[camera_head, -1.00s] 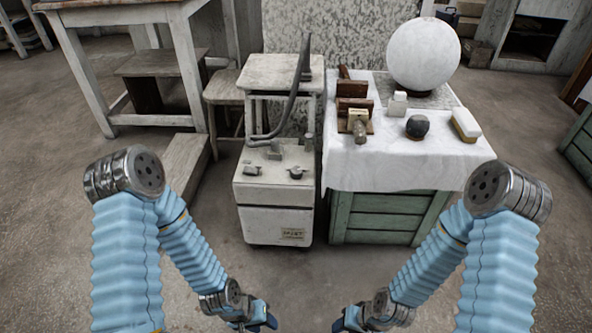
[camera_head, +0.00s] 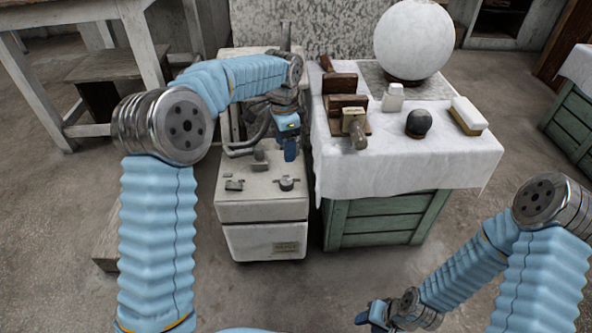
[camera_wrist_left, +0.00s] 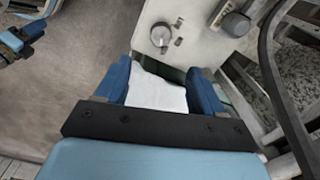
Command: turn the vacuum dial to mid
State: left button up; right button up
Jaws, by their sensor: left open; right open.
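The vacuum unit is a pale cabinet (camera_head: 262,209) with two controls on its sloped top. The right one is a round dial (camera_head: 287,184); the left one (camera_head: 234,185) is a small dark-topped fitting. In the left wrist view a round pale dial (camera_wrist_left: 160,35) with a raised grip lies beyond the fingertips, with small dark marks beside it. My left gripper (camera_head: 289,149) is open and empty above the unit's right side, behind the dial and apart from it; its fingers also show in the wrist view (camera_wrist_left: 159,72). My right gripper (camera_head: 370,314) is low at the front, open.
A hose (camera_head: 245,149) bends behind the controls. To the right stands a cloth-covered table (camera_head: 375,170) on a green crate (camera_head: 385,220), holding a large plaster sphere (camera_head: 414,40), a dark ball (camera_head: 419,122), a brush (camera_head: 468,113) and wooden tools.

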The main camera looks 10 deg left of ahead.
aim_at(286, 181)
pick_arm(q)
notch_tip(286, 181, down, 13)
jog(key=shift+f+b, duration=0.1)
jog(key=shift+b, duration=0.6)
jog(key=shift+c, duration=0.3)
jog(key=c, duration=1)
